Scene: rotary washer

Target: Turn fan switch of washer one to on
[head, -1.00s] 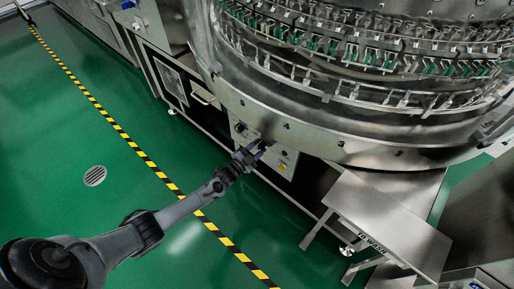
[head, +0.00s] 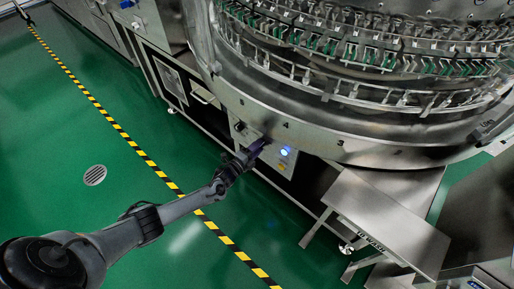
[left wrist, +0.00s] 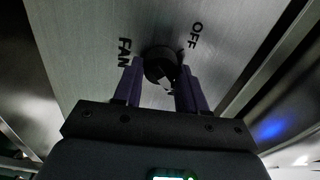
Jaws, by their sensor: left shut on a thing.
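The fan switch (left wrist: 160,66) is a round black knob on a brushed metal panel. In the left wrist view the word FAN is printed to its left and OFF to its upper right. My left gripper (left wrist: 160,84) has its two purple fingers on either side of the knob, shut on it. In the head view my left gripper (head: 260,146) is at the washer's control panel (head: 270,163) and hides the knob there. A blue lamp (head: 285,151) glows on the panel to the right of the gripper. My right gripper is out of view.
The round washer (head: 340,135) rises above the panel. A metal side table (head: 390,220) stands to the right. Another black knob (head: 239,126) sits left of my gripper. Green floor with a yellow-black stripe (head: 150,163) is clear to the left.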

